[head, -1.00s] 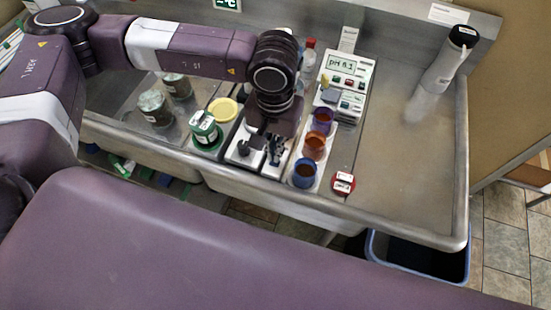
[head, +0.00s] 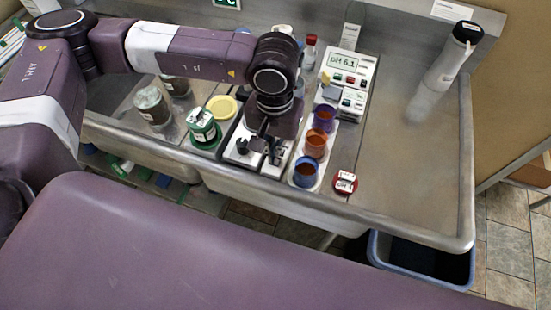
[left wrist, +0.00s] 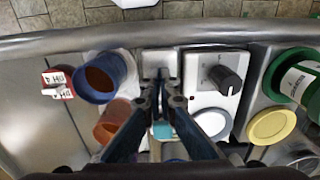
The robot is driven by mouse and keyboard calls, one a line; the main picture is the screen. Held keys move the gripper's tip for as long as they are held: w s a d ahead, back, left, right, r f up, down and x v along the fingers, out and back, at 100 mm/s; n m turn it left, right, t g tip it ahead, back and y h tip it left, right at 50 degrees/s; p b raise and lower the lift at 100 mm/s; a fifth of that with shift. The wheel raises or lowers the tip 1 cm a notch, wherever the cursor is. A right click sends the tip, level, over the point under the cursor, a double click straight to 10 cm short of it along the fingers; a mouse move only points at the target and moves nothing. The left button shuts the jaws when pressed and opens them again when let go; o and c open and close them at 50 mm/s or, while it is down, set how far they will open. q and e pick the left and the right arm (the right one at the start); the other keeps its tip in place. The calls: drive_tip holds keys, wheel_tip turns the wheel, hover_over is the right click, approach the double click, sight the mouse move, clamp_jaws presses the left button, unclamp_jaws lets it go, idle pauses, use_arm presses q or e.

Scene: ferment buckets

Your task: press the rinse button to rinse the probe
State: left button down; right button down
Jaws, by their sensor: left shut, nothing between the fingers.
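My left gripper (head: 274,151) is shut and empty, pointing down over the narrow white station between the cups and the stirrer. In the left wrist view its fingertips (left wrist: 164,94) are close together, near a grey block (left wrist: 158,62) at the station's front end. A teal patch (left wrist: 161,130) shows between the fingers; I cannot tell whether it is the rinse button. Contact with the station cannot be made out. The pH meter (head: 349,66) reads 6.1. I cannot make out the probe. My right gripper is not in view.
Blue (head: 305,172), orange (head: 315,145) and purple (head: 324,118) cups stand right of the gripper. The white stirrer with a black knob (left wrist: 224,80), a green jar (head: 202,127) and a yellow lid (left wrist: 271,126) are on the other side. The right counter (head: 410,160) is mostly clear.

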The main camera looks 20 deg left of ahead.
use_arm(q)
drive_tip(key=shift+f, duration=0.25)
drive_tip(key=shift+r, duration=0.75)
drive_tip(key=shift+r+p, duration=0.55)
drive_tip(key=shift+r, duration=1.8)
